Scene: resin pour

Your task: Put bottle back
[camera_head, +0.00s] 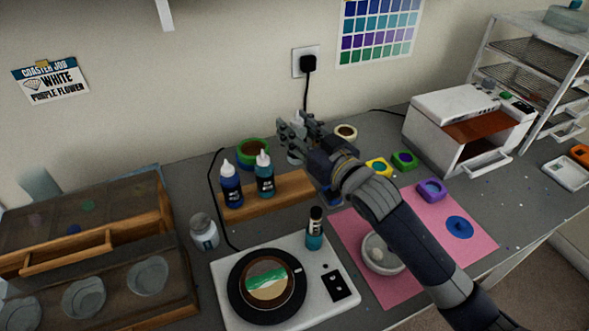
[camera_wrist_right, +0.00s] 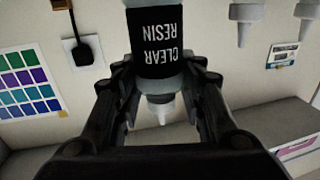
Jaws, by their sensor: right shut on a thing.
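My right gripper (camera_head: 297,137) is shut on the clear resin bottle (camera_wrist_right: 160,45), whose black label reads "CLEAR RESIN". The wrist picture is upside down, so the bottle is about upright between the fingers (camera_wrist_right: 160,108). In the head view only a pale bit of it shows among the fingers, behind the wooden rack's right end. The wooden rack (camera_head: 290,190) holds a dark blue bottle (camera_head: 231,187) and a teal bottle (camera_head: 265,182); its right part is partly covered by my arm. I cannot tell whether the held bottle touches anything. My left gripper is not in view.
A pink mat (camera_head: 352,228) holds a white cup (camera_head: 378,258). A jar (camera_head: 204,232) stands left of the scale. A green-rimmed roll (camera_head: 247,148) and a white oven (camera_head: 425,140) stand behind.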

